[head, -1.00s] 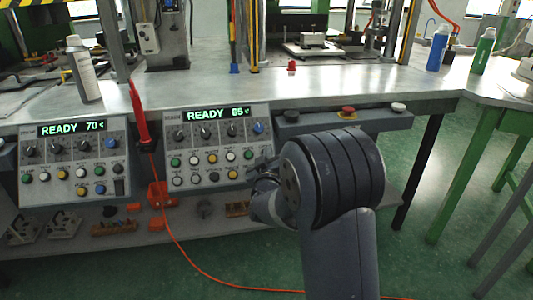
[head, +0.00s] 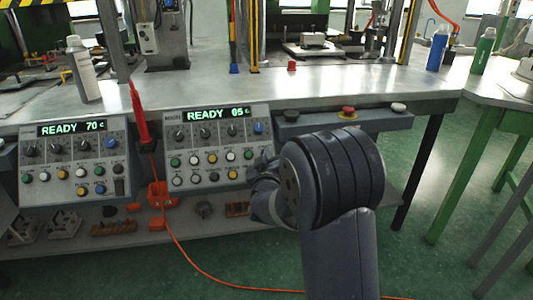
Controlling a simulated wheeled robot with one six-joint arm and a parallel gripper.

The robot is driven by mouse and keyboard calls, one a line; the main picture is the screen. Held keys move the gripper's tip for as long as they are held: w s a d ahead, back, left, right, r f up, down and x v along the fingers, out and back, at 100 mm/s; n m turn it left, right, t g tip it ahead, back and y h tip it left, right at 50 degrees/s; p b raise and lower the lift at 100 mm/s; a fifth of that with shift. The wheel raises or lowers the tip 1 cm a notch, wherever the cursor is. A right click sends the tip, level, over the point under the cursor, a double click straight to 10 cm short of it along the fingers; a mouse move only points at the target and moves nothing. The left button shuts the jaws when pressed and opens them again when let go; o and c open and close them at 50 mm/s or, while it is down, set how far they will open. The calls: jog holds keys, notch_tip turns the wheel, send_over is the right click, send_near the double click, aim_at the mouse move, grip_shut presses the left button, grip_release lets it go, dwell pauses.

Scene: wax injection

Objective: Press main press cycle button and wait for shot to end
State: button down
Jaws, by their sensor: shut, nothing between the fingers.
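The right control panel (head: 205,150) on the bench front has a lit display (head: 217,115) with READY in green and a temperature whose digits are hard to read. Its knobs and two rows of green, white and yellow buttons show. I cannot read the labels to tell which is the main press cycle button. My gripper (head: 262,168) is at the panel's right edge, beside the green button (head: 248,155) at the end of the upper row. It is shut and empty, partly hidden by my wrist. Whether it touches the panel cannot be told.
A left panel (head: 75,160) reads READY 70. A bar right of the panels carries a black button (head: 292,115), a red mushroom button (head: 348,112) and a white button (head: 398,107). A red tool (head: 139,115) hangs between the panels on an orange cord. Bottles stand on the bench (head: 330,85).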

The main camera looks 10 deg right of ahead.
jog(key=shift+w+f+b, duration=0.25)
jog(key=shift+w+b, duration=0.1)
